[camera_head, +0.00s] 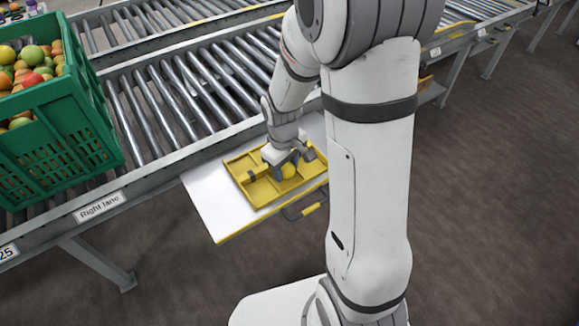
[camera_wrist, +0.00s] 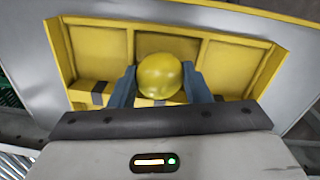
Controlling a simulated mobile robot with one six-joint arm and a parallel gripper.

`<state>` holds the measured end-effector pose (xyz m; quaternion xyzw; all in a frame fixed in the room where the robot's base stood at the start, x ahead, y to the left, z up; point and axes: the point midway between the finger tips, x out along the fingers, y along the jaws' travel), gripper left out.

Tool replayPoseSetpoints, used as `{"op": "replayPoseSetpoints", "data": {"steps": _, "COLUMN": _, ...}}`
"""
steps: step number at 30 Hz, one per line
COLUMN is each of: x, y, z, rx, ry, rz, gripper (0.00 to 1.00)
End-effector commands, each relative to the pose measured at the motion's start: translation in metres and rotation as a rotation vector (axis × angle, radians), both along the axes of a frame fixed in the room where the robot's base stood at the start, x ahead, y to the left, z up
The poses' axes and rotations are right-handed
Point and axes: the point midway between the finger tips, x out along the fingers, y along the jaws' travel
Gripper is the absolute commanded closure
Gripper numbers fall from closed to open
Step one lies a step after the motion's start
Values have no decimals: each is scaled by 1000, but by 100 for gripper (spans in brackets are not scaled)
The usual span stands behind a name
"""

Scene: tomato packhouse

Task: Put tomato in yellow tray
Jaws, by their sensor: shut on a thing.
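A round yellow tomato (camera_wrist: 160,76) is between the two fingers of my gripper (camera_wrist: 160,88) in the wrist view. My gripper is shut on it. My gripper hides the near part of the tray in the wrist view.
The tray lies on a white shelf (camera_head: 212,203) beside the roller conveyor (camera_head: 170,105). A green crate (camera_head: 55,150) full of mixed tomatoes stands on the conveyor at the left. A yellow-and-dark handle (camera_head: 302,211) sticks out at the shelf's front edge. The floor at right is clear.

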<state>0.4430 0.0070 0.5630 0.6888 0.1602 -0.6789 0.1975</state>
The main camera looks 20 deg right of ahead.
Motion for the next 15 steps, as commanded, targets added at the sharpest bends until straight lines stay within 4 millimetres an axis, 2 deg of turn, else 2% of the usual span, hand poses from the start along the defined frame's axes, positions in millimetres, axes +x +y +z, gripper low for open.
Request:
{"op": "replayPoseSetpoints", "data": {"steps": 6, "x": 0, "y": 0, "z": -4, "rx": 0, "ry": 0, "rz": -1, "gripper": 71}}
{"op": "replayPoseSetpoints", "data": {"steps": 7, "x": 0, "y": 0, "z": -3, "rx": 0, "ry": 0, "rz": -1, "gripper": 54}}
{"op": "replayPoseSetpoints", "data": {"steps": 15, "x": 0, "y": 0, "z": -2, "rx": 0, "ry": 0, "rz": -2, "gripper": 35}}
